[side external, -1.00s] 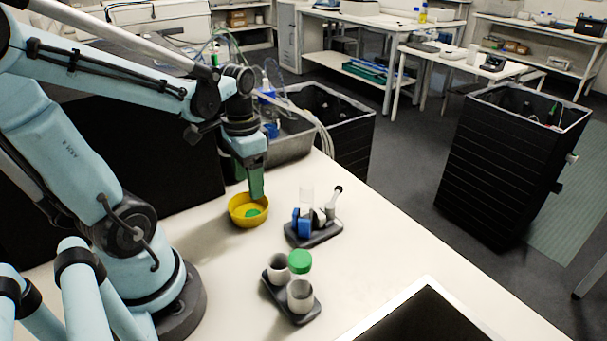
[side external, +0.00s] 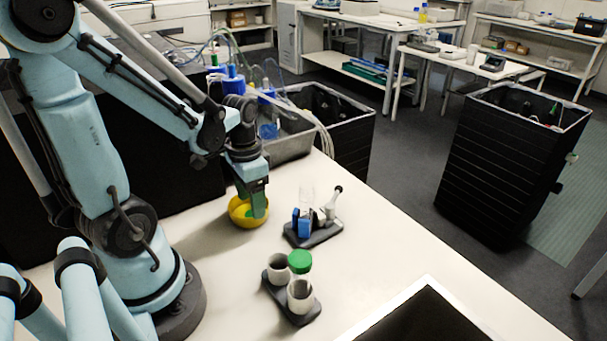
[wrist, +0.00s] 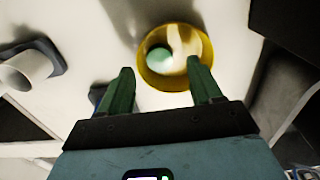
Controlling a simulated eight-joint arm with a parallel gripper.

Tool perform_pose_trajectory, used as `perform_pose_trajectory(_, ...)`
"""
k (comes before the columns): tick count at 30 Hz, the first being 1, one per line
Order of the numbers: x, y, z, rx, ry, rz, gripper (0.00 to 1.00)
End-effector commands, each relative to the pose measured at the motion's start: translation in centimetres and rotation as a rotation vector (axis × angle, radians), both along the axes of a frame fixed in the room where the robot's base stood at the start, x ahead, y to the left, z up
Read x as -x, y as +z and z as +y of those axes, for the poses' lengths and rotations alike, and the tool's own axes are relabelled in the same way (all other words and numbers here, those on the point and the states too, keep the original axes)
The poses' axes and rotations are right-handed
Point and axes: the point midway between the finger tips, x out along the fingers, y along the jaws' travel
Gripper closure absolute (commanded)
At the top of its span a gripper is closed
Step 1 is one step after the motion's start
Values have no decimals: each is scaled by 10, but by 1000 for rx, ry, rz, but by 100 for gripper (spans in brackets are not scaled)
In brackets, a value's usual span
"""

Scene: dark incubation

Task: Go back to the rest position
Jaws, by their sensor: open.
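My gripper (side external: 258,214) is over the yellow bowl (side external: 238,212) on the white bench, its green fingers covering the bowl's right part in the side view. In the wrist view my gripper (wrist: 160,66) is open, its two green fingers apart with nothing held between them. The yellow bowl (wrist: 207,52) lies ahead of the fingers, with a round pale green thing (wrist: 159,58) inside it. Whether the fingertips are inside the rim or above it, I cannot tell.
A dark tray (side external: 322,238) with blue blocks and a clear tube stands right of the bowl. A metal basin (side external: 290,146) with tubing stands behind.

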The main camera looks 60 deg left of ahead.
Motion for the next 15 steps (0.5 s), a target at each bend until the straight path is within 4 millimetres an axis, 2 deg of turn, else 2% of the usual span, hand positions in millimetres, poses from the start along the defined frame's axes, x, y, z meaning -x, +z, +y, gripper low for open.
perform_pose_trajectory(8,0,5,0,0,0,0,35)
perform_pose_trajectory(15,0,24,0,0,0,0,35)
